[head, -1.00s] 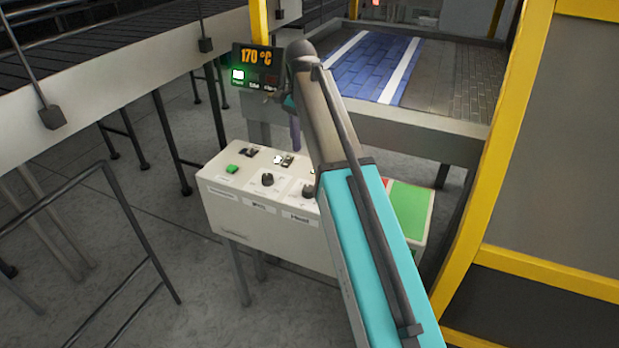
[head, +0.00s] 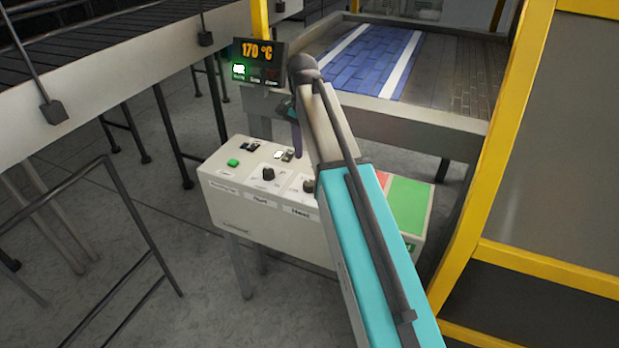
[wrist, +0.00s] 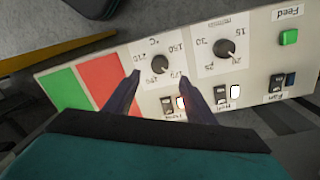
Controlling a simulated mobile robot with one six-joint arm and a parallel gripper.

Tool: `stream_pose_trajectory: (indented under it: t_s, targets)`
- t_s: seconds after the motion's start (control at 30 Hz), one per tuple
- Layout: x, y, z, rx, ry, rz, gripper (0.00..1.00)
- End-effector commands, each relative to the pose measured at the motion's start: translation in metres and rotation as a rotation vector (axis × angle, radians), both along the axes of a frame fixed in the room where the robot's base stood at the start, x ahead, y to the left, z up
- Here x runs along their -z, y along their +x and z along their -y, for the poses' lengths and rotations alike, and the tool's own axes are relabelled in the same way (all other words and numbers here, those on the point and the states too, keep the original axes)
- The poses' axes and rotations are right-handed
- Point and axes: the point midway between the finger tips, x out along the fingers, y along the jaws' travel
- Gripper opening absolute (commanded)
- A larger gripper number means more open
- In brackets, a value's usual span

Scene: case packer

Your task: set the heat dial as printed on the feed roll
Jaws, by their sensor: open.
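The heat dial (head: 308,186) is a dark round knob on a white plate with a °C scale, on the sloped top of a pale control box. It also shows in the wrist view (wrist: 160,64), upside down, just beyond and between the fingertips; its pointer is too small to read surely. My gripper (head: 297,146) hangs over the box, and its open dark fingers (wrist: 161,76) show no contact with the dial. A display (head: 258,60) behind the box reads 170 °C, with a green lamp lit. I cannot make out any print on a feed roll.
A second dial (wrist: 224,50), marked m/min, sits beside the heat dial. A green button (wrist: 289,37), several small switches, and red (wrist: 113,81) and green (wrist: 66,93) panels share the box. A yellow frame (head: 510,130) stands at right; a railing (head: 142,222) stands at left.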

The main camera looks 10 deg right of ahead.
Motion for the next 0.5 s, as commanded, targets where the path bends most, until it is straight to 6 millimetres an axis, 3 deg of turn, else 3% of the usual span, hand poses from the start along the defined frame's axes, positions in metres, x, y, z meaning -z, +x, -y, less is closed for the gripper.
stream_pose_trajectory:
  t_s: [0.5]
  targets:
    - [0.055,-0.004,0.002,0.001,0.0,-0.002,0.5]
